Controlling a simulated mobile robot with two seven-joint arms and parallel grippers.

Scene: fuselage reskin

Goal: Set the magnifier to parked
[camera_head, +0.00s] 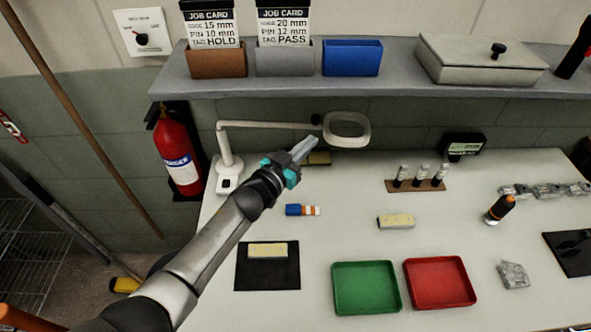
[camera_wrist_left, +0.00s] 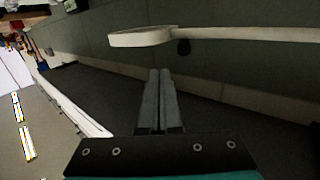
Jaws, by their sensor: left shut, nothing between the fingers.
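The magnifier is a white arm lamp with a ring-shaped head (camera_head: 347,129). Its base (camera_head: 228,178) stands at the bench's back left, and its arm reaches right along the wall below the shelf. A small dark knob (camera_head: 316,119) shows near the head. My left gripper (camera_head: 312,143) is shut and empty, just left of and in front of the ring head, under the arm in the picture. In the left wrist view the magnifier head (camera_wrist_left: 140,38) and arm are beyond the shut fingers (camera_wrist_left: 159,100), with a gap visible. My right gripper is not in view.
A grey shelf (camera_head: 400,85) overhangs the back of the bench. A yellow block (camera_head: 318,158) lies behind my left gripper. Vials in a rack (camera_head: 415,185), a green tray (camera_head: 366,288) and a red tray (camera_head: 440,284) stand to the right. A fire extinguisher (camera_head: 178,150) hangs at left.

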